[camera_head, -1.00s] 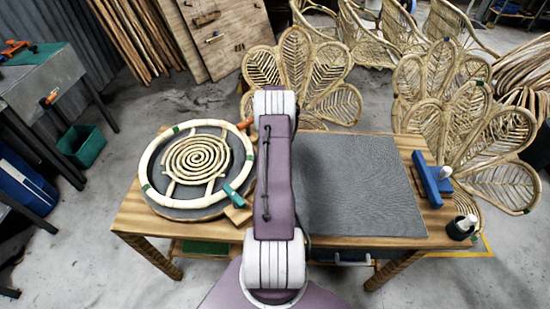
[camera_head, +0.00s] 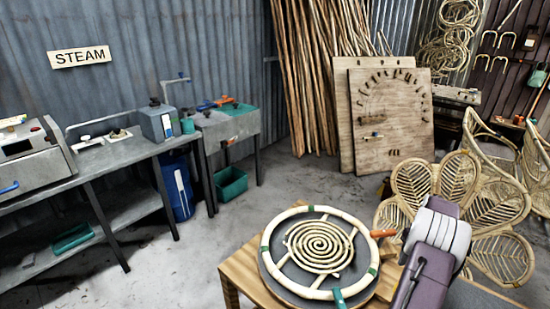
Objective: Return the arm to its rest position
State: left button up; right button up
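One of my arms shows at the lower right of the head view, as a purple link with a white banded joint (camera_head: 438,235). Neither gripper is in view. The rattan piece is a pale ring (camera_head: 268,236) with a coiled spiral (camera_head: 320,247) inside, lying on a dark round board. An orange-handled clamp (camera_head: 383,233) and a green clamp (camera_head: 339,298) sit at its rim.
A steel bench (camera_head: 120,157) with a steam machine (camera_head: 35,160) stands at left. A green bin (camera_head: 229,183) and blue container (camera_head: 178,190) are on the floor. Wooden boards (camera_head: 392,120) and rattan poles lean behind. Rattan petal chairs (camera_head: 412,183) stand at right. Floor left of the table is clear.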

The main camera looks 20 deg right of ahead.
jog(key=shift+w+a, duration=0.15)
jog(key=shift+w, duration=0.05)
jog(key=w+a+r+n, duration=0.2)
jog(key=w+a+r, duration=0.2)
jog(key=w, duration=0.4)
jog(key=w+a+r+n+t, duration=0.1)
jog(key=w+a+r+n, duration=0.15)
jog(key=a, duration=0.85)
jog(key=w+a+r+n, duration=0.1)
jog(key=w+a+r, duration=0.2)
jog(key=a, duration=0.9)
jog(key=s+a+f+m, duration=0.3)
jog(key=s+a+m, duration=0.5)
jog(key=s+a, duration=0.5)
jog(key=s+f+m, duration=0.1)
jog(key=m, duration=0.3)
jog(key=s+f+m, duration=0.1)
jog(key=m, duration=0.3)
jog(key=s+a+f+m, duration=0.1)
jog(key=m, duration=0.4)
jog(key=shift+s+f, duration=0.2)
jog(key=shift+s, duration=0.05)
